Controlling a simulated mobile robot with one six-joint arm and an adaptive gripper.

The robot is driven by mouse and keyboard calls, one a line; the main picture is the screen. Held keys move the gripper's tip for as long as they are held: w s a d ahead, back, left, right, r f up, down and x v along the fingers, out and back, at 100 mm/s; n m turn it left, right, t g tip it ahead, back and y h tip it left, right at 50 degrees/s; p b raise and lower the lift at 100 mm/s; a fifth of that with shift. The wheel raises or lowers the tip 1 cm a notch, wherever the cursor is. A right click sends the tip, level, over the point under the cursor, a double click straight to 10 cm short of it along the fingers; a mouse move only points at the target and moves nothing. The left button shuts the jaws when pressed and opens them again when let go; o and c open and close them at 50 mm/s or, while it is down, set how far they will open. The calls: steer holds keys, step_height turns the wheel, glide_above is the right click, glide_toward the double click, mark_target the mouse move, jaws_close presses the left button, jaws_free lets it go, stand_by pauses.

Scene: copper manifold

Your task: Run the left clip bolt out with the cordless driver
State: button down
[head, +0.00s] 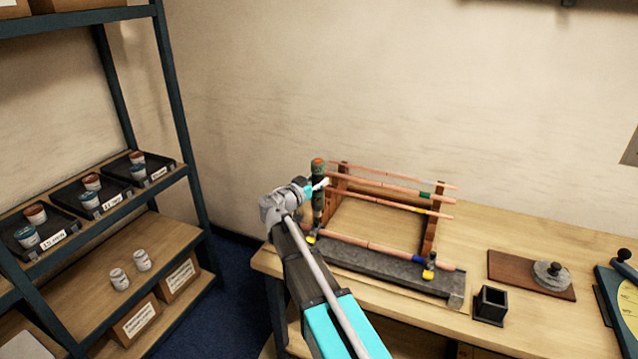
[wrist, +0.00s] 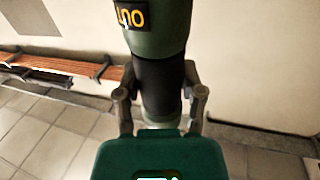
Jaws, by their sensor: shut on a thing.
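The cordless driver (head: 318,168) is dark green with an orange-red top and stands upright at the left end of the copper manifold (head: 378,247). My gripper (head: 319,186) is shut on its body. In the wrist view, my gripper (wrist: 159,108) has a finger on each side of the driver's dark neck (wrist: 160,85). The left clip (head: 311,237), with yellow on it, is at the driver's lower end. Its bolt is hidden, and I cannot tell whether the bit touches it. The right clip (head: 429,268) sits at the other end of the front pipe.
The wooden bench (head: 490,232) carries a grey slab under the manifold. A black square cup (head: 490,305) and a brown board (head: 510,272) with a round metal piece are to the right. Shelving (head: 180,125) with trays and jars stands at the left.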

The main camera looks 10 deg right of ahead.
steer(key=shift+d, duration=0.25)
steer(key=shift+a, duration=0.15)
steer(key=shift+w+a+f+m+g+h, duration=0.15)
steer(key=shift+a+m+g+h, duration=0.1)
steer(key=shift+m+g+h, duration=0.25)
steer(key=shift+w+a+f+m+g+h, duration=0.1)
steer(key=shift+a+m+g+h, duration=0.25)
steer(key=shift+g, duration=0.35)
steer(key=shift+a+m+g+h+b, duration=0.3)
steer(key=shift+m+g, duration=0.25)
steer(key=shift+g, duration=0.15)
steer(key=shift+s+a+f+m+g, duration=0.1)
steer(key=shift+s+a+m+g, duration=0.15)
steer(key=shift+m+g, duration=0.25)
steer(key=shift+f, duration=0.15)
